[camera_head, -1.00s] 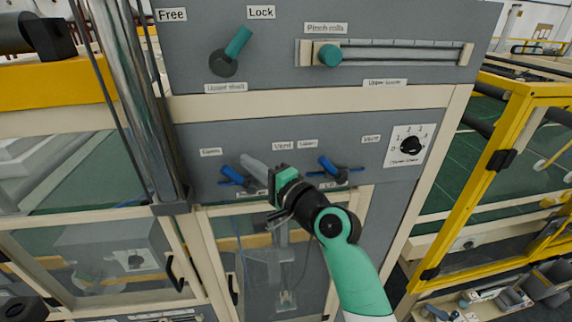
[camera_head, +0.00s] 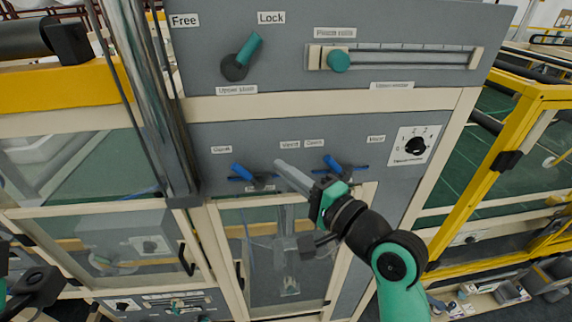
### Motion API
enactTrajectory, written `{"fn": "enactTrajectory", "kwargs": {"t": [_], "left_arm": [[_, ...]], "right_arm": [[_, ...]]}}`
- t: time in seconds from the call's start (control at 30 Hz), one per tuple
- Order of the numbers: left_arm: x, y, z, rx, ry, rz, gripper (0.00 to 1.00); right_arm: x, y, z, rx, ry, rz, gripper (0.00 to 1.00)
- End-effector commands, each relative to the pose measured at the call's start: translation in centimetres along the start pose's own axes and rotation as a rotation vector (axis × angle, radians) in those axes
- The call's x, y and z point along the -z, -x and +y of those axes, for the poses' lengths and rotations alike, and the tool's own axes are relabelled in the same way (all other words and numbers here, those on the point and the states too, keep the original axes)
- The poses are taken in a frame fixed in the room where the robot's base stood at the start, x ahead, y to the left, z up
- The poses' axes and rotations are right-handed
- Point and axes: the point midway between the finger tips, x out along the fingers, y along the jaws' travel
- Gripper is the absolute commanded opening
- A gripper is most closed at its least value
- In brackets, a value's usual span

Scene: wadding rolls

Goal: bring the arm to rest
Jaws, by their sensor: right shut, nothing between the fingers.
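My right arm comes up from the lower right. Its gripper (camera_head: 280,166) points up and to the left, in front of the grey control panel (camera_head: 350,143). Its long grey fingers are together with nothing between them. The fingers show between the left blue lever (camera_head: 241,172) and the right blue lever (camera_head: 332,163), apart from both in the picture. I cannot tell how far they are from the panel. Dark parts at the lower left edge look like my left gripper (camera_head: 38,286); its fingers cannot be made out.
Above are a teal-handled Free/Lock lever (camera_head: 243,58) turned towards Lock and a slider with a teal knob (camera_head: 338,62) near its left end. A rotary dial (camera_head: 415,146) is on the right. Glazed doors lie below. A yellow guard frame (camera_head: 490,180) stands at the right.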

Motion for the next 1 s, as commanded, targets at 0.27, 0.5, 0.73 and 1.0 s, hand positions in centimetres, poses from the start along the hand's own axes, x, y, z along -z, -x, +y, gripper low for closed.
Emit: {"fn": "enactTrajectory", "kwargs": {"t": [0.27, 0.5, 0.73, 1.0], "left_arm": [[-0.1, 0.1, 0.0, 0.000, 0.000, -0.001, 0.00], [-0.1, 0.0, 0.0, 0.000, 0.000, 0.000, 0.00], [-0.1, 0.1, 0.0, 0.000, 0.000, 0.000, 0.00], [-0.1, 0.1, 0.0, 0.000, 0.000, 0.000, 0.00]], "right_arm": [[0.1, 0.0, 0.0, 0.000, 0.000, 0.001, 0.00], [0.7, 4.3, -7.3, 0.161, 0.229, 0.117, 0.00], [-0.4, 17.9, -20.6, 0.379, 1.104, 0.642, 0.00], [-1.3, 25.3, -24.4, 0.218, 1.689, 1.073, 0.00]]}}
